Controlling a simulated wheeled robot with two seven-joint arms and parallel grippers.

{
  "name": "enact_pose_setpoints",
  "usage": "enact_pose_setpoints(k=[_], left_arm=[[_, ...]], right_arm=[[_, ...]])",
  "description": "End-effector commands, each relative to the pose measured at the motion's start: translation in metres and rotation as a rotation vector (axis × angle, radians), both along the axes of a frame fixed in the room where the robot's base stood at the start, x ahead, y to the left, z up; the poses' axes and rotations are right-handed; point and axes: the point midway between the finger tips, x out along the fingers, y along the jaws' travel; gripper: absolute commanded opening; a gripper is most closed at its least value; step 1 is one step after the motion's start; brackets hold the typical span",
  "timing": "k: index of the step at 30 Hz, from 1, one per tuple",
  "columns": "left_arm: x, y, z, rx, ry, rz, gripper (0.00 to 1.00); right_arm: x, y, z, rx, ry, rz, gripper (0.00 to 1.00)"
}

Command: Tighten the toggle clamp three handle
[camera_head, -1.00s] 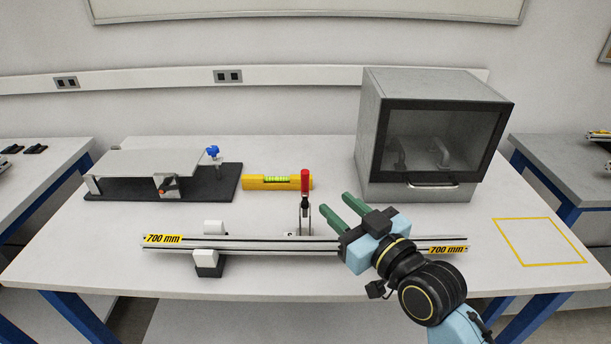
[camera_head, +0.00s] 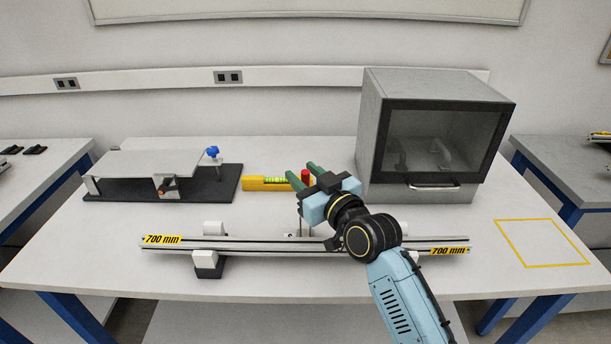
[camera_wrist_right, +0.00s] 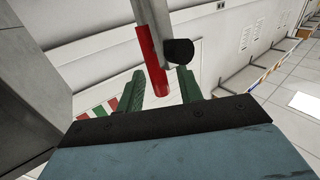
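The toggle clamp's red handle (camera_head: 306,175) shows upright between the green fingers of my right gripper (camera_head: 300,170). The lower part of the clamp is mostly hidden behind the gripper and wrist, near the aluminium rail (camera_head: 270,243). In the right wrist view the red handle (camera_wrist_right: 151,58) comes down from above, its end between the two spread fingers, with visible space on both sides. A black knob (camera_wrist_right: 179,52) of the clamp sits just right of the handle there. My right gripper is open and not closed on the handle. My left gripper is not in view.
A yellow spirit level (camera_head: 265,183) lies behind the clamp. A grey cabinet with a glass door (camera_head: 425,187) stands at the back right. A black-based fixture (camera_head: 205,187) is at the left. White blocks (camera_head: 206,260) flank the rail. The yellow-outlined area (camera_head: 542,243) is empty.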

Motion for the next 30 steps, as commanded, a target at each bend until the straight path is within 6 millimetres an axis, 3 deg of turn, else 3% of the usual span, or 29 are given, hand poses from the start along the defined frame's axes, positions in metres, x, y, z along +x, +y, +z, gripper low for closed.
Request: enact_pose_setpoints(k=[2, 10, 22, 30], left_arm=[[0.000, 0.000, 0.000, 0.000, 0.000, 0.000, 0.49], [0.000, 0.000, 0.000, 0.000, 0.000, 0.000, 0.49], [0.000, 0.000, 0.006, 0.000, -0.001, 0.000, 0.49], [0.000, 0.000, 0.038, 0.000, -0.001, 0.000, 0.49]], right_arm=[[0.000, 0.000, 0.000, 0.000, 0.000, 0.000, 0.34], [0.000, 0.000, 0.000, 0.000, 0.001, 0.000, 0.00], [0.001, 0.000, 0.001, -0.001, 0.018, 0.000, 0.00], [0.011, -0.001, 0.006, -0.002, 0.125, -0.002, 0.00]])
